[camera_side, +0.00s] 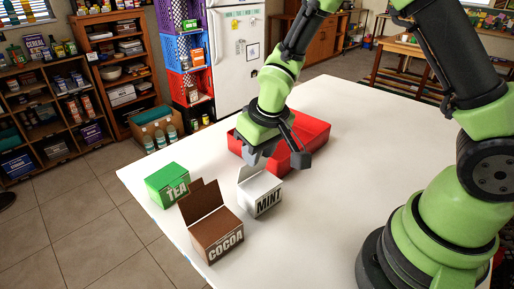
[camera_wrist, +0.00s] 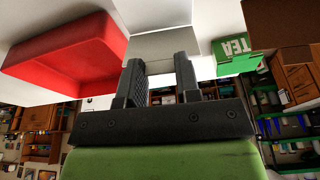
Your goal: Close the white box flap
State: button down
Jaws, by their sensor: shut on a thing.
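The white box marked MINT (camera_side: 267,203) stands on the white table, its top and flap partly hidden by my gripper. My gripper (camera_side: 272,158) is low over the box's far edge. In the wrist view my gripper (camera_wrist: 159,62) has its two dark fingers a gap apart, with the pale grey-white flap (camera_wrist: 165,44) of the white box at their tips. It is shut on that flap. How deep the flap sits between the fingers is hard to see.
A brown COCOA box (camera_side: 217,236) with its flap raised stands at the front left of the white box. A closed green TEA box (camera_side: 167,186) is farther left. A red crate (camera_side: 311,146) lies just behind my gripper. The table's right side is clear.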

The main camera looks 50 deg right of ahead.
jog(key=c, duration=0.8)
grip_release()
jog(key=v, duration=1)
